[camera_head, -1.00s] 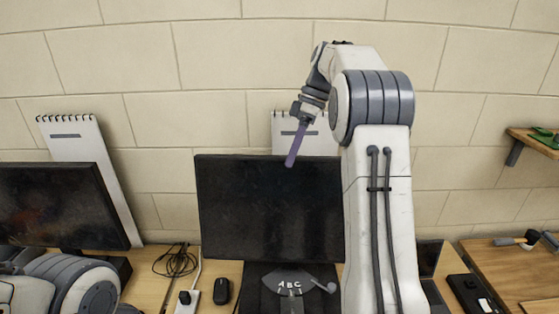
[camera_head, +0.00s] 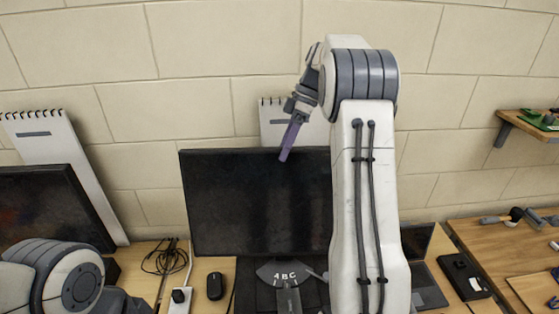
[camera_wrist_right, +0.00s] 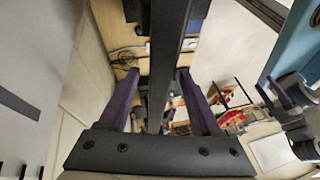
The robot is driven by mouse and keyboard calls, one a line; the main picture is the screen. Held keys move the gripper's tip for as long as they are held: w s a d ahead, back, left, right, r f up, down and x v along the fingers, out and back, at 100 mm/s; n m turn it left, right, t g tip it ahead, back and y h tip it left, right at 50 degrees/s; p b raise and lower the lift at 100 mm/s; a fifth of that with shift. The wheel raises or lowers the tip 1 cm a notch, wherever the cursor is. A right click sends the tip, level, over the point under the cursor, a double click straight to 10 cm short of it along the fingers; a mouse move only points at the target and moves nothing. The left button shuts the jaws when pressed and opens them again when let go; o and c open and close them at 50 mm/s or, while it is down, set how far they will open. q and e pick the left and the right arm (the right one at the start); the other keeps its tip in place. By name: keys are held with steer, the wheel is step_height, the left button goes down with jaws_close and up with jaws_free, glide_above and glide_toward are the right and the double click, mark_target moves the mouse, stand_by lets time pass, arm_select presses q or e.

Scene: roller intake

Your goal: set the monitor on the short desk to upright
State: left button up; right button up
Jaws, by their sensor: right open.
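A black monitor (camera_head: 240,205) stands in the middle of the head view, its dark screen facing me. Its exact tilt is hard to judge, and my right arm hides its right edge. A dial marked A B C (camera_head: 283,273) sits below it. My right gripper (camera_head: 286,152) points down at the monitor's top edge. In the right wrist view, my right gripper (camera_wrist_right: 160,105) is open, with one finger on each side of the monitor's dark upper edge (camera_wrist_right: 166,60); gaps show on both sides. My left arm is low at the left; its gripper is out of view.
Another monitor (camera_head: 45,210) and a spiral notepad (camera_head: 50,150) stand at the left. A second notepad (camera_head: 272,125) leans behind the middle monitor. A mouse (camera_head: 215,286), power strip (camera_head: 180,298) and cables (camera_head: 166,258) lie on the desk. A wall shelf (camera_head: 525,125) is at the right.

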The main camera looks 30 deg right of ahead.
steer(key=shift+p+x, duration=0.35)
steer(key=shift+x, duration=1.85)
steer(key=shift+c, duration=0.3)
jaws_close()
